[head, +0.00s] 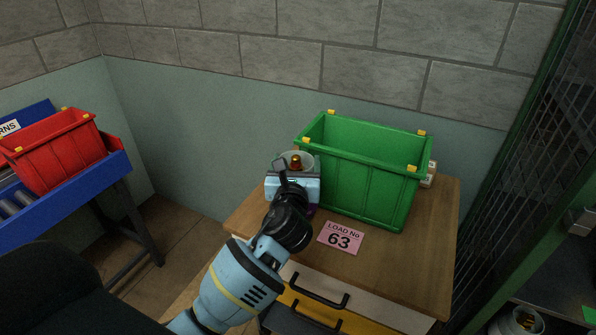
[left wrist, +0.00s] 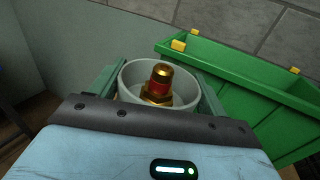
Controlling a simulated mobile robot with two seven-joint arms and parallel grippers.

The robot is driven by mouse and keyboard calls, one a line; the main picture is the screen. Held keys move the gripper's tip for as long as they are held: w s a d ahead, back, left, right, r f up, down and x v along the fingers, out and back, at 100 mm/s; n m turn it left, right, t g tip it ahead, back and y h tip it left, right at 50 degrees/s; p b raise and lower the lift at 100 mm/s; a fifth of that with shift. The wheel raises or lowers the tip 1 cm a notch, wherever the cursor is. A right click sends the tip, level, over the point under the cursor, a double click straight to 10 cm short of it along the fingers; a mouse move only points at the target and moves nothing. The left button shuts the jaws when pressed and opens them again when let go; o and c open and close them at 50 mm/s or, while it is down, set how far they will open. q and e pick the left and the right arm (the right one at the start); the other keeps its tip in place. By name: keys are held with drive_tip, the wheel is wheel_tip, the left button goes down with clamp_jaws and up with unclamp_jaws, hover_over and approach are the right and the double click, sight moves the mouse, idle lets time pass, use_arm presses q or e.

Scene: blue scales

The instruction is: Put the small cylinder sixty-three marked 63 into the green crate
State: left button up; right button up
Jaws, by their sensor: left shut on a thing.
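The small cylinder (head: 296,159) has a brass valve inside a pale round collar; it also shows in the left wrist view (left wrist: 158,82). Its body is mostly hidden behind my left gripper, and I cannot read any number on it. My left gripper (head: 294,172) is shut on the cylinder, with a finger on each side of the collar in the left wrist view. The green crate (head: 372,187) stands on the wooden table just right of the cylinder, with yellow corner pieces on its rim. The cylinder is outside the crate. My right gripper is not in view.
A pink card (head: 340,238) reading "LOAD No 63" lies on the wooden table (head: 405,262) before the crate. A small pale object (head: 430,174) is partly hidden behind the crate. A red crate (head: 60,152) sits on a blue stand at left. Metal mesh rises at right.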

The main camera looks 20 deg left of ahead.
use_arm(q)
drive_tip(key=shift+f+b, duration=0.5)
drive_tip(key=shift+f, duration=1.05)
drive_tip(key=shift+r, duration=0.1)
drive_tip(key=o, duration=2)
drive_tip(key=shift+f, duration=0.35)
drive_tip(key=shift+r, duration=0.2)
drive_tip(key=v, duration=1.2)
drive_tip(key=shift+f, duration=0.15)
